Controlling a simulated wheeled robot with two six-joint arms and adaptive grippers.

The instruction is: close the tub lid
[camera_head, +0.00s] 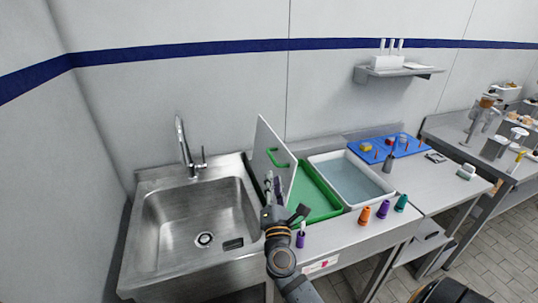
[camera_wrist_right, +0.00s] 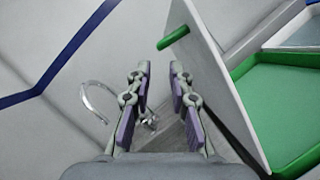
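The tub lid (camera_head: 270,145) is a light grey-white panel with a green handle (camera_head: 278,158). It stands tilted up at the left edge of the green tub (camera_head: 318,192), and the tub is open. In the right wrist view the lid (camera_wrist_right: 222,85) rises just right of the fingers, with its green handle (camera_wrist_right: 173,38) near the top. My right gripper (camera_head: 273,184) is in front of the lid's lower part. In the wrist view this gripper (camera_wrist_right: 159,70) is open, with nothing between its fingers. My left gripper is not in view.
A steel sink (camera_head: 200,220) with a faucet (camera_head: 183,145) lies left of the lid. A white tub of water (camera_head: 350,180) stands right of the green tub. Purple (camera_head: 301,236), orange (camera_head: 364,216) and other small cones stand along the front edge.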

